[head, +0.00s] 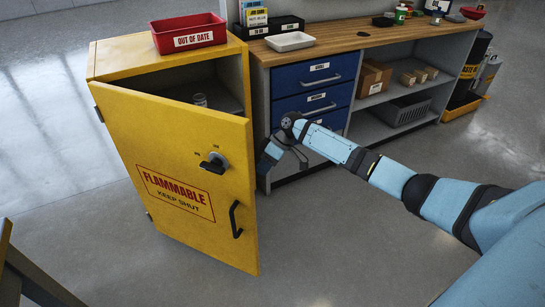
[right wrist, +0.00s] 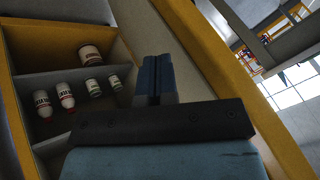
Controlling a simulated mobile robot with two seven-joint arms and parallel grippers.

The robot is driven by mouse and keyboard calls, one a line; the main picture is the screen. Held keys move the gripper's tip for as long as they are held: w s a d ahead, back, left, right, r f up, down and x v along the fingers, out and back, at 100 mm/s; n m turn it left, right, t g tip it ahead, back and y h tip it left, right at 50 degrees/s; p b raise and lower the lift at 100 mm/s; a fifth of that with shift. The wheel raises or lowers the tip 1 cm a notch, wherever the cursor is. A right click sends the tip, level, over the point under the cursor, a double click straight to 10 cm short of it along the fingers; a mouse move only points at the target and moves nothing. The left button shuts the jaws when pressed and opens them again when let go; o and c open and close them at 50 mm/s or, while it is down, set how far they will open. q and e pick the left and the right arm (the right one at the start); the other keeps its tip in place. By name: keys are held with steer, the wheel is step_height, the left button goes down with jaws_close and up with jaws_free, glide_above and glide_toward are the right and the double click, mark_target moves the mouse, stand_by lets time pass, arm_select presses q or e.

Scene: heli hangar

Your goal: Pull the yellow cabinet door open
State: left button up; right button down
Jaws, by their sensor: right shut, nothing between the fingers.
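The yellow cabinet (head: 120,58) stands at the left in the head view. Its yellow door (head: 165,150), marked FLAMMABLE KEEP SHUT, is ajar, hinged on the left, with a gap along its right edge. The door has a black handle (head: 235,219) and a dark latch knob (head: 213,164). My right gripper (head: 266,160) is shut and empty, beside the door's free edge and apart from the handle. The right wrist view shows its closed fingers (right wrist: 155,78) between the cabinet's shelves and the door's inner side (right wrist: 185,50); contact with the door is unclear. My left gripper is out of view.
A red OUT OF DATE bin (head: 188,33) sits on the cabinet top. A workbench (head: 365,38) with blue drawers (head: 314,75) stands close to its right. Several bottles (right wrist: 66,96) stand on the cabinet's shelves. The floor (head: 340,245) in front is clear.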

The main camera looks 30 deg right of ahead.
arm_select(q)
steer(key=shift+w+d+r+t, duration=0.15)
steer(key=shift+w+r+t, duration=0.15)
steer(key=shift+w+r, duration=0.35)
arm_select(e)
steer(key=s+a, duration=0.2)
steer(key=shift+a+r, duration=0.15)
steer(key=shift+a, duration=0.25)
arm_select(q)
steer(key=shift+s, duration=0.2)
